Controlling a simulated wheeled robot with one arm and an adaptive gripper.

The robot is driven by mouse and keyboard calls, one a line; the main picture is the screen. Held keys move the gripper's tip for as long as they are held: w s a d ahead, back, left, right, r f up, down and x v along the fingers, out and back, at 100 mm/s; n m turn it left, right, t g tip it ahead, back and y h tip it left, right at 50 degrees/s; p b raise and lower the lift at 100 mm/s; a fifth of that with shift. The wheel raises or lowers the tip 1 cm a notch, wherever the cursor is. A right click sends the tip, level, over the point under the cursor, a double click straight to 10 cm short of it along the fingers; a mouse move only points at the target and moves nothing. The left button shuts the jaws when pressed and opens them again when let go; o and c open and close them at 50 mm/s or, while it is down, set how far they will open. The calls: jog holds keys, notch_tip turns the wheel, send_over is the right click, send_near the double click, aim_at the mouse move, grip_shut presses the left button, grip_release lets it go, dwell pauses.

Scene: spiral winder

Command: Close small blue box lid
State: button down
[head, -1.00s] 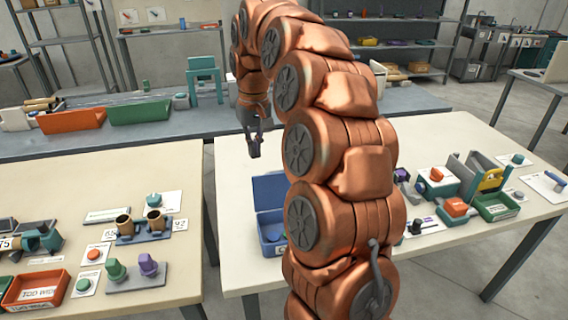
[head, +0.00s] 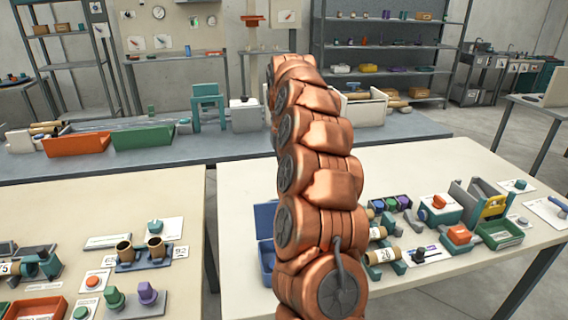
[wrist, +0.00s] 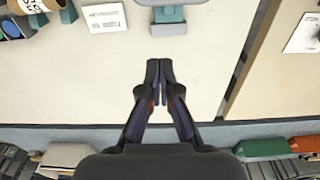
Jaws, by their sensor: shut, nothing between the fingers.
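The small blue box (head: 266,258) stands on the middle table in the head view, its right part hidden behind my arm. Its lid (head: 264,220) is open and stands up at the back of the box. In the wrist view my gripper (wrist: 158,64) is shut and empty above the pale tabletop. A grey-blue piece (wrist: 170,28) lies just beyond the fingertips at the top edge, apart from them; it looks like part of the box, but I cannot tell which part. In the head view my gripper is hidden behind my arm.
To the right on the table stand several small devices and a green tray (head: 499,234). The left table (head: 60,212) is separated by a gap. A back bench holds an orange bin (head: 77,144) and a green bin (head: 143,136). Tabletop around the fingers is clear.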

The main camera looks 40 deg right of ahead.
jog(key=s+a+f+p, duration=0.1)
jog(key=s+f+p, duration=0.2)
jog(key=f, duration=0.3)
jog(key=shift+a, duration=0.2)
dwell(0.4)
jog(key=shift+s, duration=0.1)
jog(key=shift+s+b, duration=0.2)
jog(key=shift+b, duration=0.35)
